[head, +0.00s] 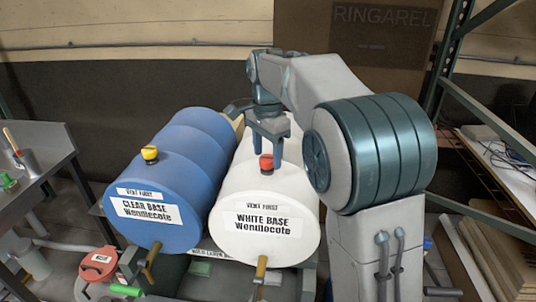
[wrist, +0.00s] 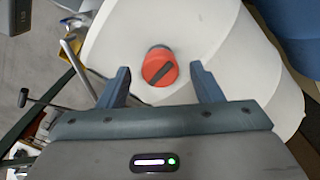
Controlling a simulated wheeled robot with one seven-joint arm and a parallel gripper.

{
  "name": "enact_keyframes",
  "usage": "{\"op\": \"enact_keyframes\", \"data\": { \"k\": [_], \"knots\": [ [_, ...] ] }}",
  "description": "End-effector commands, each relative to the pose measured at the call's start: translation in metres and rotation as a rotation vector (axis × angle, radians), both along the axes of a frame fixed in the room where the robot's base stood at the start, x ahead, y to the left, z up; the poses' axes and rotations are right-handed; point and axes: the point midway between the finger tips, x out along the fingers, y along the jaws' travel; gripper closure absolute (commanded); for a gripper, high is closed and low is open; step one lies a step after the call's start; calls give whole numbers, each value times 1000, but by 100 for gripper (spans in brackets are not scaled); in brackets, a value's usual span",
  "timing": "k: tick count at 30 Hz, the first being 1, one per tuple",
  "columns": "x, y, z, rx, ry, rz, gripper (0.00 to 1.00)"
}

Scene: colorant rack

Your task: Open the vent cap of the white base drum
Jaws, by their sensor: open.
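The white base drum (head: 262,190) lies on its side on a rack, its labelled end facing the head camera. Its red vent cap (head: 266,163) sits on top near that end. My gripper (head: 269,150) is above the drum at the cap. In the wrist view my gripper (wrist: 160,82) is open and empty, one finger to each side of the cap, with gaps between. I cannot tell how far the fingertips are above the drum.
A blue clear base drum (head: 180,180) with a yellow cap (head: 149,154) lies close on the left. Taps (head: 261,268) stick out at the drums' front. A red-lidded container (head: 97,263) stands at front left. A metal shelf (head: 490,150) stands at right.

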Motion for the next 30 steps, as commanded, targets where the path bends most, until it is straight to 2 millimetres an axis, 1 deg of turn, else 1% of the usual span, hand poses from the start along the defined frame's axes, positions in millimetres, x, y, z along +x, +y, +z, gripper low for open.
{"op": "enact_keyframes", "data": {
  "k": [3,12,14,15,17,20,25,30],
  "knots": [
    [0,0,-7,0,1,0,41],
    [0,0,-9,0,0,1,41],
    [0,0,-9,0,0,1,57],
    [0,0,-9,0,0,1,69],
    [0,0,-9,0,0,1,85],
    [0,-3,-9,0,0,0,85],
    [0,-1,-8,-1,1,13,85],
    [0,-1,-8,-1,2,67,85]
  ]
}}
